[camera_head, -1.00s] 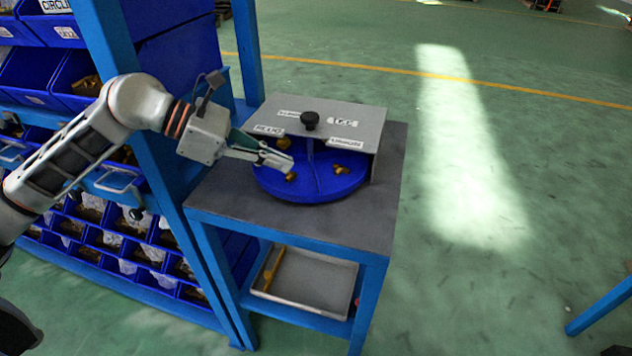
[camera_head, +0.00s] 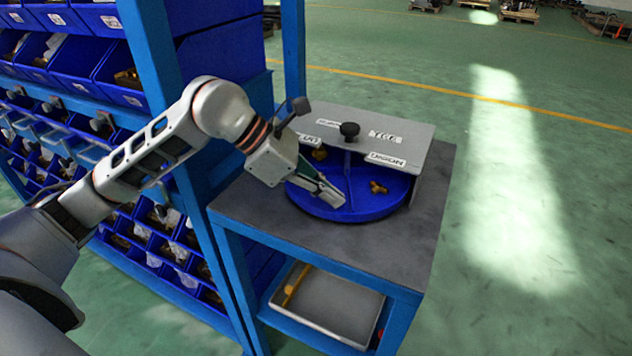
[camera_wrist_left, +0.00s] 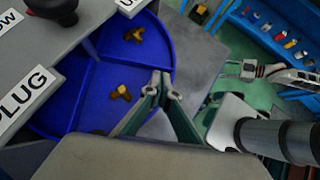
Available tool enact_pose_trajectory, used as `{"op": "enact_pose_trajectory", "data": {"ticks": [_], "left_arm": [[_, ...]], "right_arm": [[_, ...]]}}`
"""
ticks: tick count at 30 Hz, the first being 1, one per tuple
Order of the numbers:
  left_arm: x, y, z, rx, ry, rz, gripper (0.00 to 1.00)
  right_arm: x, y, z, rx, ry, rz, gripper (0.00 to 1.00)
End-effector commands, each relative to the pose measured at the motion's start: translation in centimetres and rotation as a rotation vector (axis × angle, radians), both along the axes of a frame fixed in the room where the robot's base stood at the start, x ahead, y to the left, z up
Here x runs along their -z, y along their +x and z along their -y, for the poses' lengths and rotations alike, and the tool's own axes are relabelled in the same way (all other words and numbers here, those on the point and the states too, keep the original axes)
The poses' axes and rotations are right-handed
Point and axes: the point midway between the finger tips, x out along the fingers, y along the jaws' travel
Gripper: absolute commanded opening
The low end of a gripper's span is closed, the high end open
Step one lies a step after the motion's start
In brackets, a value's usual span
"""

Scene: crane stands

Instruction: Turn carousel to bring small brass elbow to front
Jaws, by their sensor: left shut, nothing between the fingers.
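The blue carousel (camera_head: 372,208) stands on a grey-topped stand, its back part under a grey cover (camera_head: 410,146) with a black knob. Thin dividers split its tray. One brass fitting (camera_head: 378,187) lies in the right section; another (camera_head: 320,154) lies at the left by the cover edge. The left wrist view shows two brass fittings, one far (camera_wrist_left: 134,34) and one nearer (camera_wrist_left: 120,93), across a divider. I cannot tell which is the small elbow. My left gripper (camera_head: 335,203) is shut and empty, over the tray's front; contact is unclear. My right gripper (camera_wrist_left: 248,70) appears small.
A blue rack of bins (camera_head: 85,62) stands close at the left, beside my left arm. A metal tray (camera_head: 325,305) sits on the stand's lower shelf. The floor to the right of the stand is clear. Cover labels include PLUG (camera_wrist_left: 28,100).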

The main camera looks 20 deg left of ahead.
Motion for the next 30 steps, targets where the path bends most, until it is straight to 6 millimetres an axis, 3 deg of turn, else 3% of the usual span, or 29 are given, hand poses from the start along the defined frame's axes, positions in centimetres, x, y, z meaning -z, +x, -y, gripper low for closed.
{"op": "enact_pose_trajectory", "data": {"ticks": [17, 30], "left_arm": [[0.8, 0.4, 1.0, 0.001, 0.001, 0.001, 0.00], [0.7, 1.5, 4.4, 0.001, 0.000, 0.002, 0.00]], "right_arm": [[-0.4, 0.4, 0.1, 0.002, -0.002, 0.008, 0.40], [-1.8, 0.7, -0.2, 0.004, 0.016, 0.019, 0.40]]}}
